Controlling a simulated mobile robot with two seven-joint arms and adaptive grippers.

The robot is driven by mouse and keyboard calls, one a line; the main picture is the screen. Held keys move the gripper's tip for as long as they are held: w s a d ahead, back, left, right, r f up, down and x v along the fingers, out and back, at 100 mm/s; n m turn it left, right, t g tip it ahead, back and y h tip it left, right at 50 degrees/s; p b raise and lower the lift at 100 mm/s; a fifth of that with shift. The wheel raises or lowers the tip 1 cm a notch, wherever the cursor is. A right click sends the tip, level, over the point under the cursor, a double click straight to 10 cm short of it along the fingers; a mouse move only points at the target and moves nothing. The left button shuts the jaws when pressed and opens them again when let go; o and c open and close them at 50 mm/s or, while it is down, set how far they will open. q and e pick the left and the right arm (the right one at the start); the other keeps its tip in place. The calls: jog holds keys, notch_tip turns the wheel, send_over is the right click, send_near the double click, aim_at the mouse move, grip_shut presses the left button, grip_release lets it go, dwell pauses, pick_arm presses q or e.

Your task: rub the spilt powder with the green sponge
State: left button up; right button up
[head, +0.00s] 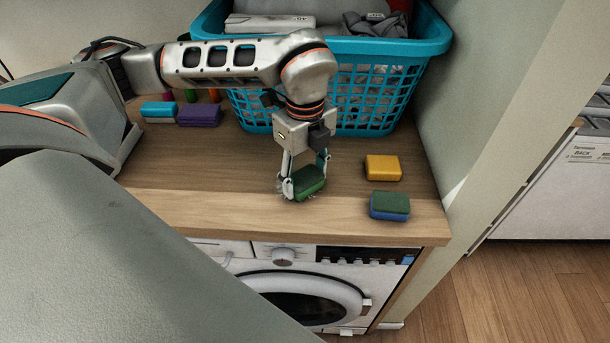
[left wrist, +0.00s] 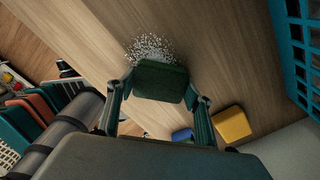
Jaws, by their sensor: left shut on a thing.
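My left gripper (head: 305,176) is shut on the green sponge (head: 311,184), one finger on each side of it. The sponge is low over the wooden counter (head: 235,178), near its front edge; I cannot tell for sure whether it touches the wood. In the left wrist view the sponge (left wrist: 160,80) covers the near side of the spilt powder (left wrist: 150,47), a patch of white specks on the wood. In the head view only a few pale specks show beside the gripper, and the rest is hidden. My right gripper is not in view.
A yellow sponge (head: 383,168) and a green-and-blue sponge (head: 390,206) lie to the right on the counter. A teal laundry basket (head: 365,90) stands behind. A purple sponge (head: 199,115) and a teal one (head: 159,111) lie at the back left. A washing machine (head: 300,285) is below.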

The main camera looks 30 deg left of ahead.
pick_arm(q)
jog(key=shift+f+b, duration=0.3)
jog(key=shift+f, duration=0.05)
dwell(1.1)
jog(key=shift+s, duration=0.1)
jog(key=shift+s+d, duration=0.2)
jog(key=shift+s, duration=0.4)
jog(key=shift+w+a+r, duration=0.1)
jog(key=shift+w+a, duration=0.05)
jog(key=shift+w, duration=0.35)
jog(key=shift+w+a, duration=0.15)
jog(key=shift+w, duration=0.35)
jog(key=shift+w+a, duration=0.1)
jog(key=shift+w, duration=0.3)
jog(key=shift+s, duration=0.15)
